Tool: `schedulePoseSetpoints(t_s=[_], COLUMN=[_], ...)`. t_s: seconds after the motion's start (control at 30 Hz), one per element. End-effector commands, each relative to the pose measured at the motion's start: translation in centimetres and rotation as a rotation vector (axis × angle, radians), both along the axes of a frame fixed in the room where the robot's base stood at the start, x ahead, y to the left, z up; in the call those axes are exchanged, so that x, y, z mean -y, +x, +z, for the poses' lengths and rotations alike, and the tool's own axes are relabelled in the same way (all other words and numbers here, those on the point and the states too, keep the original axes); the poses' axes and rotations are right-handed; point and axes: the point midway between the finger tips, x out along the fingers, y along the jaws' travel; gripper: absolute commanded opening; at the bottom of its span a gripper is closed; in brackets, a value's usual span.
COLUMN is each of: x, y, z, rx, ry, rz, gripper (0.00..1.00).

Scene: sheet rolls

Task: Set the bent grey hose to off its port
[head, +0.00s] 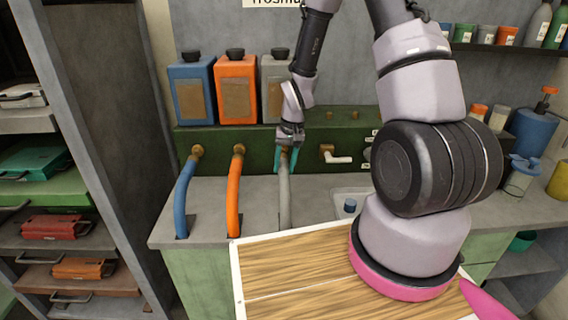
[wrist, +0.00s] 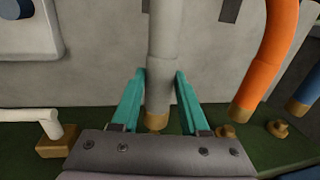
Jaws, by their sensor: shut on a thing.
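The grey hose (head: 285,205) rises from the counter to the green port panel (head: 240,150) in the head view. My gripper (head: 287,165) is at its upper end, with teal fingers on both sides. In the wrist view, my gripper (wrist: 160,76) is shut on the grey hose (wrist: 161,45), just short of its brass end (wrist: 157,122). My gripper's body hides the grey hose's port, so I cannot tell whether the brass end is seated.
An orange hose (head: 233,198) and a blue hose (head: 184,198) stand to the left, at brass ports. A white spout (head: 340,159) is on the right. Blue (head: 191,90), orange (head: 235,90) and grey (head: 274,85) canisters stand above. A wooden board (head: 300,275) is in front.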

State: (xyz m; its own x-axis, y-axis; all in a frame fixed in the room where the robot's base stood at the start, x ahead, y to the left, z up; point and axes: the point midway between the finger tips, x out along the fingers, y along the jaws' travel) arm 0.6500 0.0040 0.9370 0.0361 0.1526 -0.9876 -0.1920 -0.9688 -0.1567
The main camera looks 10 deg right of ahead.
Motion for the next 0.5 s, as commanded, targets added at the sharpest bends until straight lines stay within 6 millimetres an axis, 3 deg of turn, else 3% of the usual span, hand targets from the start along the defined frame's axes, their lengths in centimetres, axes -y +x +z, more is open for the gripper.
schedulePoseSetpoints(t_s=[0.2, 0.23, 0.3, 0.5], x=[-0.12, -0.13, -0.12, -0.10], y=[-0.52, -0.54, -0.52, -0.40], z=[-0.05, -0.06, -0.06, -0.05], rx=[-0.011, -0.012, -0.012, -0.009], ry=[0.001, 0.001, 0.001, 0.001], rz=[0.000, 0.000, 0.000, 0.000], gripper=[0.00, 0.48, 0.74, 0.74])
